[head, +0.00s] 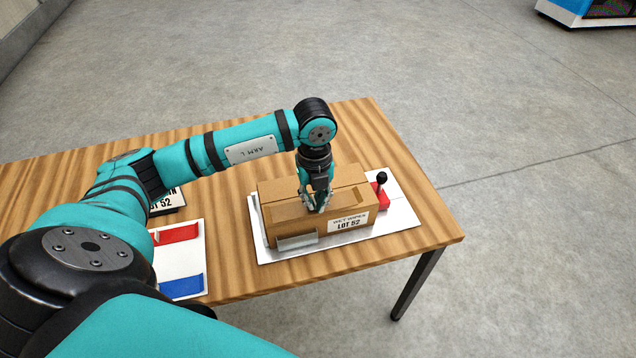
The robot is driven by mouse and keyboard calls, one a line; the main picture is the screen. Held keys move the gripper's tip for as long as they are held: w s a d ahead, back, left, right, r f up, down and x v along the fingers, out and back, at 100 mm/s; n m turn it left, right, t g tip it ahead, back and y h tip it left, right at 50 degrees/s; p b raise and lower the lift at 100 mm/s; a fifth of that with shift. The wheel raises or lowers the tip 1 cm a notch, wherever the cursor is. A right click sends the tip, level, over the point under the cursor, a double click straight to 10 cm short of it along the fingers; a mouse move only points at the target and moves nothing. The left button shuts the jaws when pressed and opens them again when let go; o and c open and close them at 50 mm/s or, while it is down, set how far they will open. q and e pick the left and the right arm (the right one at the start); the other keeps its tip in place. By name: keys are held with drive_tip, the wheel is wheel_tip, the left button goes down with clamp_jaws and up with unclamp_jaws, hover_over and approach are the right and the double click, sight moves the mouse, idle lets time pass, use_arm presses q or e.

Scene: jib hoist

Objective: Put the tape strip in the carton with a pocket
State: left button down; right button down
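A brown carton (347,239) labelled "WET WIPES LOT 52" lies on a pale metal plate (405,219), with a small grey pocket (297,242) on its near face. Its top looks closed, with a darker brown band along it. A red strip (178,234) and a blue strip (182,286) lie on a white card (180,262) at the left; I cannot tell which strip is the tape strip. My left gripper (319,207) points down at the carton's top near its front edge. Whether its fingers touch the carton or hold anything is unclear. My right gripper is out of view.
A red base with a black-knobbed lever (381,190) stands right of the carton. A dark-edged sign (168,202), partly hidden by my arm, lies behind the card. The wooden table (365,130) is clear behind the carton; its right edge is near the plate.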

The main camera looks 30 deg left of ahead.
use_arm(q)
drive_tip(key=w+a, duration=0.1)
drive_tip(key=w, duration=0.2)
drive_tip(key=w+a+p, duration=0.1)
drive_tip(key=w, duration=0.1)
drive_tip(key=shift+w+a+f, duration=0.15)
drive_tip(key=shift+a, duration=0.15)
drive_tip(key=shift+w+a+f, duration=0.25)
drive_tip(key=shift+w+a, duration=0.05)
drive_tip(key=shift+w, duration=0.15)
wheel_tip(320, 180, down, 3)
drive_tip(key=shift+r+p, duration=0.1)
drive_tip(key=shift+p, duration=0.85)
drive_tip(key=shift+f, duration=0.25)
drive_tip(key=shift+f, duration=0.1)
drive_tip(key=shift+f, duration=0.15)
drive_tip(key=c, duration=1.5)
unclamp_jaws()
